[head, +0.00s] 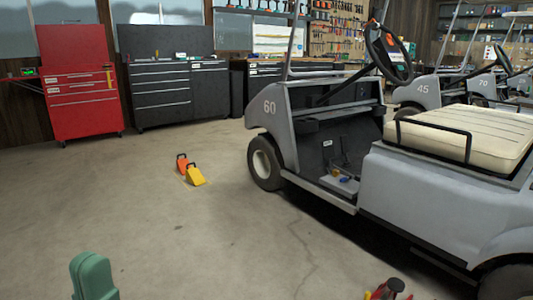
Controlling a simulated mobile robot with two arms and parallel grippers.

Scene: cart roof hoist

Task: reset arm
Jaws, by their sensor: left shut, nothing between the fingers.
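My left gripper (92,266) shows at the bottom left of the head view as two green fingers pressed together. It is shut and empty, above bare floor and well apart from the cart. A grey golf cart (430,190) marked 60 stands on the right, with a cream seat (465,135) and a black steering wheel (388,52). Its front wheel (264,163) is on the floor.
An orange wheel chock (182,163) and a yellow one (195,176) lie on the floor left of the cart. A red object (390,288) is cut off at the bottom edge. A red tool chest (82,100) and dark cabinets (165,95) line the back. The left floor is clear.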

